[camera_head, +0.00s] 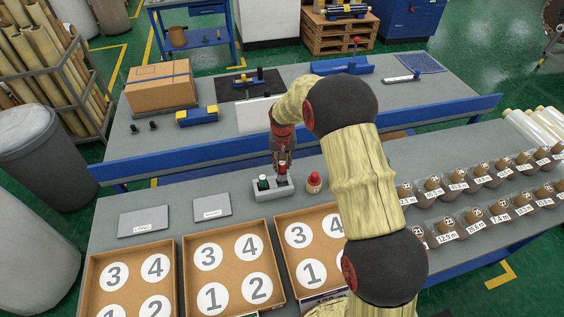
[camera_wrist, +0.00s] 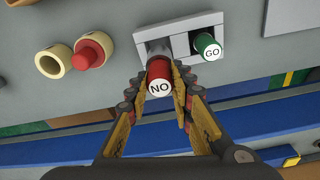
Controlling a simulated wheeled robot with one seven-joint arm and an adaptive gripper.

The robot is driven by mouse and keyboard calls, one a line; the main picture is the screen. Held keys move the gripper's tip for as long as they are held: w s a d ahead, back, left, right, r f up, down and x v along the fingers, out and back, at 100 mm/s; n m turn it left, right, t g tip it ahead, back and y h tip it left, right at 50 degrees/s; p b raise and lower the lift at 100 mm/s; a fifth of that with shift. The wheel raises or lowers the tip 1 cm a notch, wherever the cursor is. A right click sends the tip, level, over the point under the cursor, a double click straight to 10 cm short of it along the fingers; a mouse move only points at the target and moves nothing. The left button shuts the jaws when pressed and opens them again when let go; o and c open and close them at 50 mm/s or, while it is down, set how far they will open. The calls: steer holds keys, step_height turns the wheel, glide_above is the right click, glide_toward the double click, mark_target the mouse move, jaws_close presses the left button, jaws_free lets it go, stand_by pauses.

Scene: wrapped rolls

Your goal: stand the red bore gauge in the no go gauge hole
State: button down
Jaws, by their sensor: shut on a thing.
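The red bore gauge (camera_wrist: 159,78), its end marked "NO", is between the fingers of my gripper (camera_wrist: 158,86), which is shut on it. In the head view my gripper (camera_head: 283,157) is over the right part of the light grey gauge block (camera_head: 275,192). In the wrist view the red gauge is at the left recess of the block (camera_wrist: 178,24); its lower end is hidden, so I cannot tell how deep it sits. The green gauge (camera_wrist: 207,46), marked "GO", stands in the other recess and also shows in the head view (camera_head: 263,181).
A red-topped cream piece (camera_head: 314,183) stands just right of the block; a cream ring (camera_wrist: 54,63) shows beside it in the wrist view. Numbered trays (camera_head: 179,270) lie in front, two grey plates (camera_head: 144,221) to the left. Wrapped rolls (camera_head: 473,218) stand at right. A blue rail (camera_head: 215,148) runs behind.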

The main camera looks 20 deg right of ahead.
mark_target(282, 174)
steer(key=shift+f+b, duration=1.3)
steer(key=shift+f, duration=1.45)
steer(key=shift+f, duration=0.35)
steer(key=c, duration=1.5)
jaws_free()
steer(key=r, duration=0.4)
steer(key=s+r, duration=0.1)
steer(key=r, duration=0.6)
steer(key=shift+s+a+r, duration=0.15)
steer(key=shift+s+r, duration=0.1)
steer(key=shift+r, duration=0.15)
